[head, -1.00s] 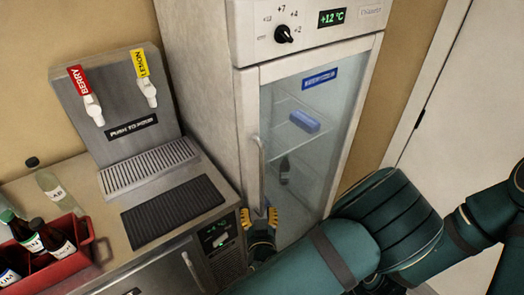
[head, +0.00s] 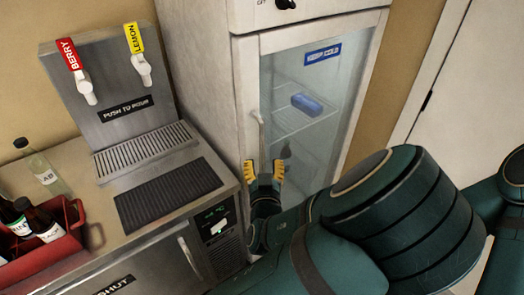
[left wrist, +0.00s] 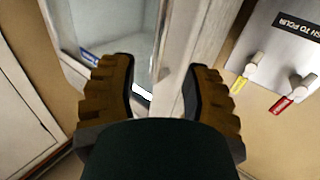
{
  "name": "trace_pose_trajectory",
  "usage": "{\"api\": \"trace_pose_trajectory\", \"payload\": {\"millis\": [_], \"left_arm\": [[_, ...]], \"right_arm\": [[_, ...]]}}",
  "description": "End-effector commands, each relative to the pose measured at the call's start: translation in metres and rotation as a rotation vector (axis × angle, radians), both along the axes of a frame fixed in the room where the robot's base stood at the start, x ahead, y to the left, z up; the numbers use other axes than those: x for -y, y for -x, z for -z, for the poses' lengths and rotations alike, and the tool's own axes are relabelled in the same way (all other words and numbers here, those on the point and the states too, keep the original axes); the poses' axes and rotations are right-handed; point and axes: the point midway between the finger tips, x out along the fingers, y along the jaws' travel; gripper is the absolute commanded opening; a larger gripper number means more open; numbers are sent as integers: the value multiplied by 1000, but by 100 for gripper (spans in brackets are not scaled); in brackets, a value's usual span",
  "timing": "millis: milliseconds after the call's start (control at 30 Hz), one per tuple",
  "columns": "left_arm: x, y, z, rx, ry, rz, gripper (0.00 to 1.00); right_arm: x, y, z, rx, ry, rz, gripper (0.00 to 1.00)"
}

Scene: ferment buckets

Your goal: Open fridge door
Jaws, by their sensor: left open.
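The fridge (head: 200,100) has a glass door (head: 320,120) in a white frame, and the door looks closed. Its pale vertical handle (head: 260,132) is on the door's left side. My left gripper (head: 264,172) is open, with its yellow-padded fingers around the lower end of the handle. In the left wrist view, the open fingers (left wrist: 163,95) have the door frame (left wrist: 174,60) beyond and between them. A small white piece, perhaps the handle, shows between the fingers; contact cannot be told. My right gripper is not in view.
A counter (head: 105,225) with a drink dispenser (head: 110,80) stands left of the fridge. A red crate (head: 50,245) of bottles and a clear bottle (head: 42,170) are on it. Inside the fridge are a blue item (head: 306,104) and a dark bottle. A white door is at the right.

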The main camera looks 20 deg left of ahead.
Motion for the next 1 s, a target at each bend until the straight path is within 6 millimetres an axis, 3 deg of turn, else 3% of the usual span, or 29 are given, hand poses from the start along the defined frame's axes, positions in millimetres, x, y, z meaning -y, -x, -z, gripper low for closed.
{"api": "trace_pose_trajectory", "payload": {"millis": [67, 300, 500, 967, 1000], "left_arm": [[-3, -8, 4, 4, 2, -1, 48], [-18, -52, -1, 0, -2, -1, 48], [-26, -77, -1, 0, -1, 0, 48], [-30, -87, 0, -1, -2, 0, 48], [-29, -87, 0, -1, -2, 0, 40]], "right_arm": [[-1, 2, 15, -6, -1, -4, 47], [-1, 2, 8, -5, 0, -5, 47], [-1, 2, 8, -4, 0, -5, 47], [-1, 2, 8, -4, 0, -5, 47], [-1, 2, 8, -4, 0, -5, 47]]}}
